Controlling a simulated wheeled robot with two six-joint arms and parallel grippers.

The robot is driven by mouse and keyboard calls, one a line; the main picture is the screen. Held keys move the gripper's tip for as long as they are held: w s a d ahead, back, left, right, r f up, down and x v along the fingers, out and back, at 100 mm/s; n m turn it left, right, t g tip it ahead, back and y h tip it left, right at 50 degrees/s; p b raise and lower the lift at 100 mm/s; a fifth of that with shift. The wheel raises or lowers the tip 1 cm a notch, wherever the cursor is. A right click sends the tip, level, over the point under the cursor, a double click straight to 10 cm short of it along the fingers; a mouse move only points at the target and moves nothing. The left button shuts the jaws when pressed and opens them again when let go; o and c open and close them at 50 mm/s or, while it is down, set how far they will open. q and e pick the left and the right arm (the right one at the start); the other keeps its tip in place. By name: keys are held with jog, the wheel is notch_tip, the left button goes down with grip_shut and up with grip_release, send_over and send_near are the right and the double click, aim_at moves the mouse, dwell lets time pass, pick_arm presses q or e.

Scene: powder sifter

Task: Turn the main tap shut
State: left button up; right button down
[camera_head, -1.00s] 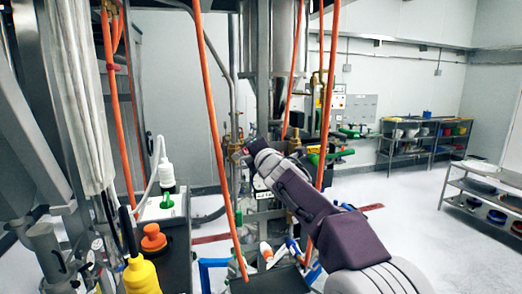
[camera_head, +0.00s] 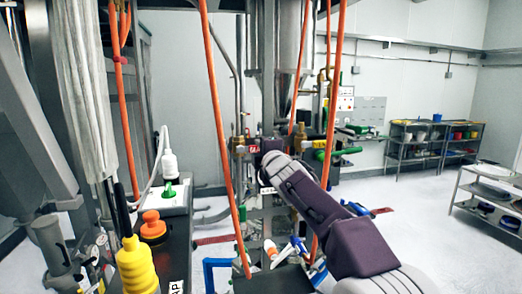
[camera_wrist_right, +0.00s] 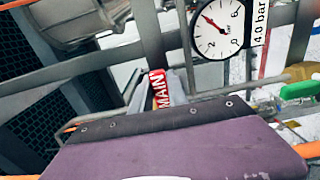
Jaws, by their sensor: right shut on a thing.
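The main tap shows in the right wrist view as a red handle (camera_wrist_right: 158,84) with a white and yellow label reading "MAIN". It sits between the fingers of my right gripper (camera_wrist_right: 160,92), which is shut on it. In the head view the red handle (camera_head: 253,148) shows small at the pipework, at the tip of my right gripper (camera_head: 262,150). The gripper and wrist hide most of the tap's body there. My left gripper is in neither view.
A round pressure gauge (camera_wrist_right: 218,28) labelled 4.0 bar is close above the gripper. A green lever (camera_wrist_right: 300,90) is at right. Orange hoses (camera_head: 217,120) hang around my right arm. A yellow bottle (camera_head: 138,268) stands at front left. Shelves (camera_head: 420,150) stand far right.

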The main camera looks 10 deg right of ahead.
dwell(0.3)
jog(key=c, duration=1.3)
grip_release()
jog(key=shift+w, duration=0.15)
jog(key=shift+s+f, duration=0.1)
jog(key=shift+s, duration=0.25)
jog(key=s+b, duration=0.2)
jog(key=s, duration=0.6)
jog(key=shift+s+d, duration=0.1)
jog(key=shift+s, duration=0.15)
jog(key=shift+w, duration=0.1)
